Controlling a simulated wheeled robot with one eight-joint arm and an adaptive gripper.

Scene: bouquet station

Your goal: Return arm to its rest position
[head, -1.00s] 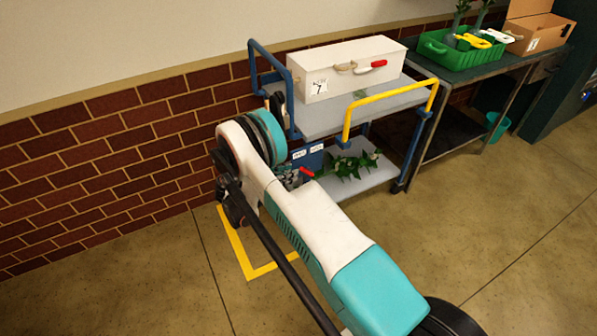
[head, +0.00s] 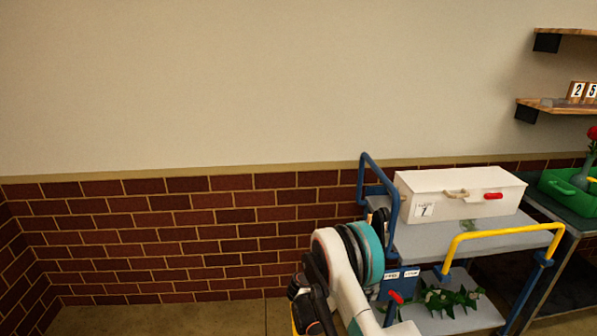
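My arm (head: 345,262) shows at the bottom of the head view, with white and teal links and dark parts. It stands in front of the left end of a cart. My gripper cannot be made out; only arm links and dark joint parts show, so whether it holds anything is hidden.
The blue-framed cart has a grey top (head: 425,240) with a white box (head: 460,197) on it and a yellow rail (head: 500,234). Leafy stems (head: 450,299) lie on its lower shelf. A green tray (head: 565,195) is at right. Brick wall (head: 150,235) stands behind; the floor at left looks clear.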

